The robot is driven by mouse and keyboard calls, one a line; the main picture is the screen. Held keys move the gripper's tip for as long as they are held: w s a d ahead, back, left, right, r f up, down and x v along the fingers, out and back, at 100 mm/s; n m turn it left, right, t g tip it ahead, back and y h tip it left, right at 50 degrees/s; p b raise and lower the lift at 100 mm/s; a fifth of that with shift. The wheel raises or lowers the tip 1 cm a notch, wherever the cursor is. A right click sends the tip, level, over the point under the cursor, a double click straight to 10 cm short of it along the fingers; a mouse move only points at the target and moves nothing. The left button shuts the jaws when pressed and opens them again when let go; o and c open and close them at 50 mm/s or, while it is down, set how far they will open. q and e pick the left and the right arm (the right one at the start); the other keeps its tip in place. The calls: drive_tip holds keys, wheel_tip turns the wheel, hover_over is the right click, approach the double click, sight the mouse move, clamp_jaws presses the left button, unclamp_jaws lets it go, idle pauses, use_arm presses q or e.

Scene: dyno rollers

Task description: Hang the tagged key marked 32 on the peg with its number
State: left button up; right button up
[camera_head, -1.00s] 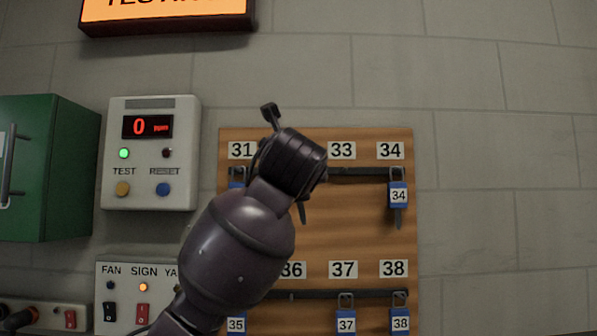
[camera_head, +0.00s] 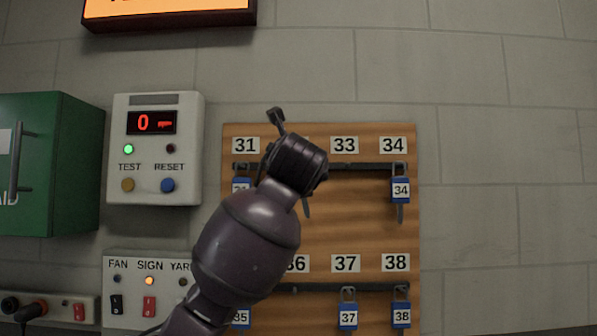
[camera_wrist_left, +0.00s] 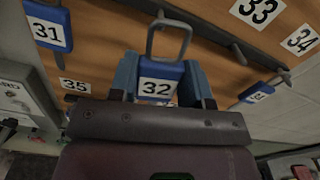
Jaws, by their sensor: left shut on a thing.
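The key tag marked 32 (camera_wrist_left: 158,86) is blue with a white label and a wire loop on top. My left gripper (camera_wrist_left: 160,76) is shut on this tag in the left wrist view. The loop stands up close to the dark peg rail (camera_wrist_left: 205,30); I cannot tell whether it is around a peg or only near it. In the head view my left wrist covers the 32 label and the upper row's second place on the wooden key board (camera_head: 350,225). My right gripper is not in view.
Key 31 (camera_wrist_left: 47,28) hangs left of the held tag. Key 34 (camera_head: 401,190) hangs at the upper right; keys 37 (camera_head: 348,317) and 38 (camera_head: 401,316) hang below. The place under 33 (camera_head: 344,145) is empty.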

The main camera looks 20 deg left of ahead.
use_arm(q)
drive_tip(key=shift+f+p+x, duration=0.2)
drive_tip(key=shift+x, duration=0.7)
drive_tip(key=shift+f+p+x, duration=0.2)
drive_tip(key=shift+f+x, duration=0.05)
drive_tip(key=shift+x, duration=0.65)
drive_tip(key=shift+f+p+x, duration=0.2)
drive_tip(key=shift+x, duration=0.7)
drive_tip(key=o, duration=1)
